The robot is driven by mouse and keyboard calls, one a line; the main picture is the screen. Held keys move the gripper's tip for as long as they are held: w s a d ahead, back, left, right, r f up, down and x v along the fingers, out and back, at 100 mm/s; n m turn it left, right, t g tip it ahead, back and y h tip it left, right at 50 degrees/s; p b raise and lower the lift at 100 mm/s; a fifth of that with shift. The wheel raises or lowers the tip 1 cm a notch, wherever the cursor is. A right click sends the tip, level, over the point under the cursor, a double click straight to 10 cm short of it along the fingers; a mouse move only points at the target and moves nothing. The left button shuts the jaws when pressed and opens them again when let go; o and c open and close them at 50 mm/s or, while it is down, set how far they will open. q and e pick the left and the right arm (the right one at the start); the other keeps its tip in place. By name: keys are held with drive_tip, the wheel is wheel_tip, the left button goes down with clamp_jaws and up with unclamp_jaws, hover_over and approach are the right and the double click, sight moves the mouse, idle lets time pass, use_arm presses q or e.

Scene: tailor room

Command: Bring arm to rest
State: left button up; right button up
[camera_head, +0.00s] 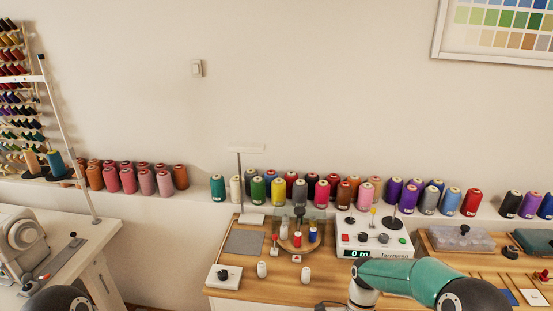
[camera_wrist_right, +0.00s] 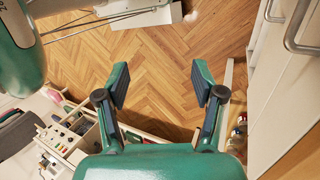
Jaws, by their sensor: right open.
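My right gripper (camera_wrist_right: 160,88) shows in the right wrist view with its two dark-padded fingers spread wide apart. Nothing is between them, and the wood floor shows beyond. In the head view my green right arm (camera_head: 400,278) reaches in at the lower right, in front of the wooden workbench (camera_head: 230,285). Its gripper is out of that frame. Only a dark part of my left arm (camera_head: 58,300) shows at the bottom left edge, and the left gripper is not visible.
The workbench carries a white control box (camera_head: 372,238), a round stand with small spools (camera_head: 298,242) and a grey mat (camera_head: 244,243). Thread cones line the shelf behind. A sewing machine (camera_head: 25,245) stands at left. In the wrist view, a white drawer front (camera_wrist_right: 285,75) is at right and open floor lies ahead.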

drive_tip(key=s+a+f+n+t+y, duration=0.1)
drive_tip(key=s+a+f+n+t, duration=0.1)
drive_tip(key=s+f+n, duration=0.3)
drive_tip(key=s+a+f+n+t+y, duration=0.1)
drive_tip(key=s+a+f+n+t, duration=0.2)
drive_tip(key=s+n, duration=0.9)
wheel_tip(320, 180, down, 3)
drive_tip(key=shift+s+a+f+n+t, duration=0.2)
drive_tip(key=shift+a+n+t, duration=0.15)
drive_tip(key=shift+n, duration=0.15)
